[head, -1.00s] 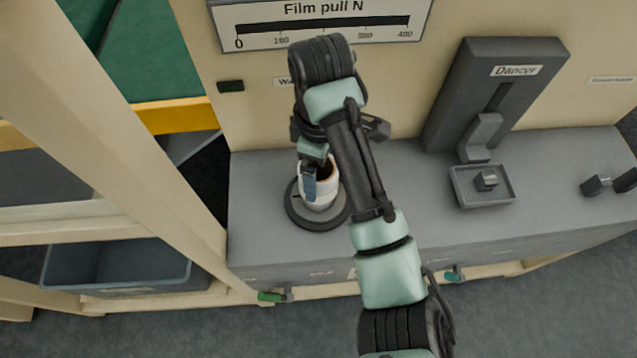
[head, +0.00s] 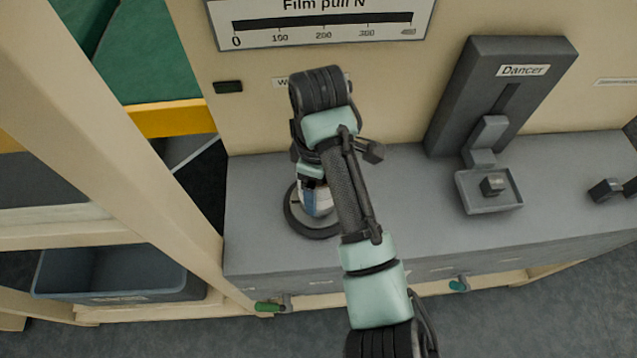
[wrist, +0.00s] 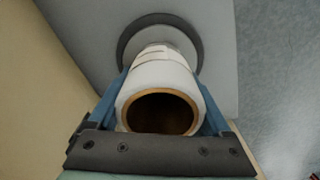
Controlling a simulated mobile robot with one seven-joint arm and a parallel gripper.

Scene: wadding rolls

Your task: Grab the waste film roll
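The waste film roll (wrist: 158,78) is a white roll with a brown cardboard core, its hollow end facing the wrist camera. It stands on a dark round disc (wrist: 128,47) on the grey bench. In the head view the roll (head: 318,203) is partly hidden by my arm, and the disc (head: 297,220) shows around it. My gripper (wrist: 164,80) has one blue finger on each side of the roll, very close to its wall. I cannot tell whether both fingers press on it. The roll's far end appears to be at the disc.
The grey bench (head: 400,215) carries a dancer unit (head: 500,95) with a small tray (head: 490,205) to the right. A beige post (head: 110,150) and a dark bin (head: 115,272) are at the left. A film pull gauge (head: 320,25) is on the wall behind.

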